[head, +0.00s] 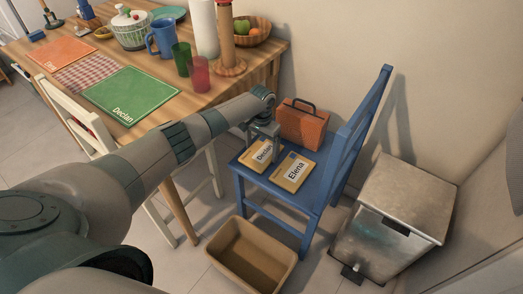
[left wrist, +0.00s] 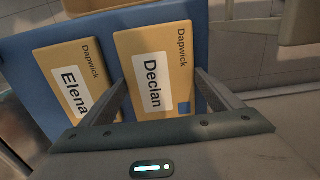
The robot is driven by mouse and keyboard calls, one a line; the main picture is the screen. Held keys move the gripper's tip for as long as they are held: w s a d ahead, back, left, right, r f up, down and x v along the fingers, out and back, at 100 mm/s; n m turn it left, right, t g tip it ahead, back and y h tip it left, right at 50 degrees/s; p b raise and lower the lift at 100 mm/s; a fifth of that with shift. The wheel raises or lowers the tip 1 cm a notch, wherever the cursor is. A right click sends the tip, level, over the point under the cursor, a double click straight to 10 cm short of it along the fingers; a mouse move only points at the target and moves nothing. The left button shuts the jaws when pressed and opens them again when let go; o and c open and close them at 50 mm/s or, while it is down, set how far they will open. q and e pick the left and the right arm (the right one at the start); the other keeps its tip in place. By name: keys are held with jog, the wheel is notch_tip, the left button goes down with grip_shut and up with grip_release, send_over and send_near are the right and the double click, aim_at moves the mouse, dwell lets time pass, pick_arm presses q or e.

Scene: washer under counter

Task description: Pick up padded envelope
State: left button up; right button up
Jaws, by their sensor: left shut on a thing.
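Two tan padded envelopes are at the seat of the blue chair (head: 328,165). One is labelled Declan (head: 261,157) and the other Elena (head: 293,173). My left gripper (head: 263,138) points down over the Declan envelope. In the left wrist view its fingers stand at either side of the Declan envelope (left wrist: 140,42) and are closed on it. I cannot tell whether that envelope is clear of the seat. The Elena envelope (left wrist: 58,60) lies beside it, apart from the grip. My right gripper is not in view.
An orange-brown case (head: 302,127) stands at the back of the seat. An empty tan bin (head: 250,258) is on the floor in front. A metal pedal bin (head: 393,218) stands right of the chair. The wooden table (head: 155,100) with dishes is at left.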

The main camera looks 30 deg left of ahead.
aim_at(262, 152)
pick_arm(q)
jog(key=shift+r, duration=0.55)
notch_tip(262, 152, up, 2)
jog(key=shift+r+p, duration=0.25)
jog(key=shift+p, duration=0.1)
jog(key=s+r, duration=0.1)
jog(key=s+d+p, duration=0.1)
jog(key=shift+s+d+r, duration=0.1)
jog(key=shift+s+r, duration=0.2)
jog(key=shift+r, duration=0.1)
jog(key=s+d+r+p, duration=0.1)
jog(key=s+d+r, duration=0.2)
jog(key=s+r, duration=0.2)
jog(key=s, duration=0.3)
jog(key=shift+d+p, duration=0.35)
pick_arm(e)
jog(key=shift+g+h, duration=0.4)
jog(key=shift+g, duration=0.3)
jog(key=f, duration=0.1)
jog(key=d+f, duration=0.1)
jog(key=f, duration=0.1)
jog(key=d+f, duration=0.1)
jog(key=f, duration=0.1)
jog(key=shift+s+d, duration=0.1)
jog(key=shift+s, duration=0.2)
pick_arm(q)
jog(key=shift+r, duration=0.1)
